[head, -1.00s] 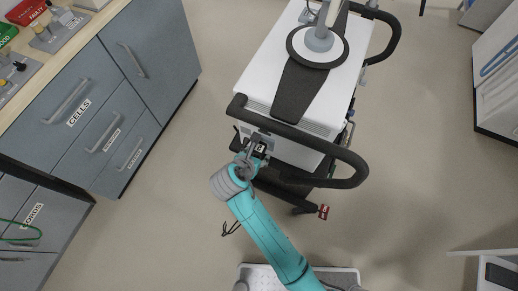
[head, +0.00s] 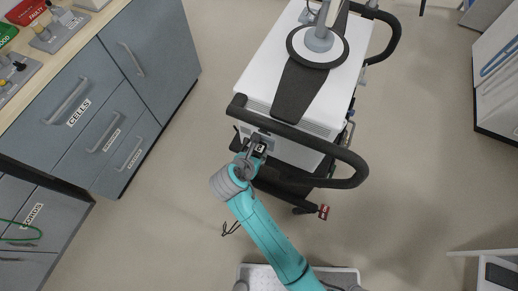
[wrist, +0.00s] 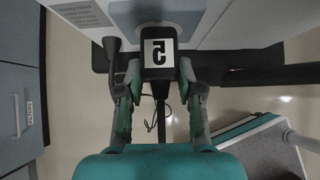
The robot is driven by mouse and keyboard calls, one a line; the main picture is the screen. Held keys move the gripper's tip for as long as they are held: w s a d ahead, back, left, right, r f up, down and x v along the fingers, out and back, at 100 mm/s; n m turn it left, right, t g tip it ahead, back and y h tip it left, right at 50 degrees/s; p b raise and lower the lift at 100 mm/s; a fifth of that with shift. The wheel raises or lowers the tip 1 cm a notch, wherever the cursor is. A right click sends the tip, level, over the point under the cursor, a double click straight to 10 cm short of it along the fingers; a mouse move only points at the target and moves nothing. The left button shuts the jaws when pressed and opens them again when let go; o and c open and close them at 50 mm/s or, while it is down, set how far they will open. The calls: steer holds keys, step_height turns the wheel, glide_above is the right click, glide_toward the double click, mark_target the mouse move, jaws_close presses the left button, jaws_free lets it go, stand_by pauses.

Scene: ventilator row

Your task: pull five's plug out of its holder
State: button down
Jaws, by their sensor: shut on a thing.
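Five's plug (wrist: 158,52) is a dark block with a white label marked 5, seen upside down in the wrist view. My gripper (wrist: 159,82) is shut on it, one finger on each side. In the head view the plug (head: 259,149) shows small at the near end of the white ventilator cart (head: 290,85), just below the black handle (head: 300,137). My gripper (head: 250,157) reaches it from below. The holder is mostly hidden behind the plug, so I cannot tell whether the plug is still seated in it.
The black handle loops out to the right of my gripper. Grey drawers (head: 100,130) with a wooden worktop stand at left. The floor (head: 170,215) between them is clear.

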steer(key=shift+s, duration=0.1)
steer(key=shift+s+a, duration=0.3)
steer(key=shift+s, duration=0.45)
steer(key=shift+s+a, duration=0.35)
steer(key=shift+s, duration=0.4)
steer(key=shift+s+a, duration=0.3)
steer(key=shift+s, duration=0.45)
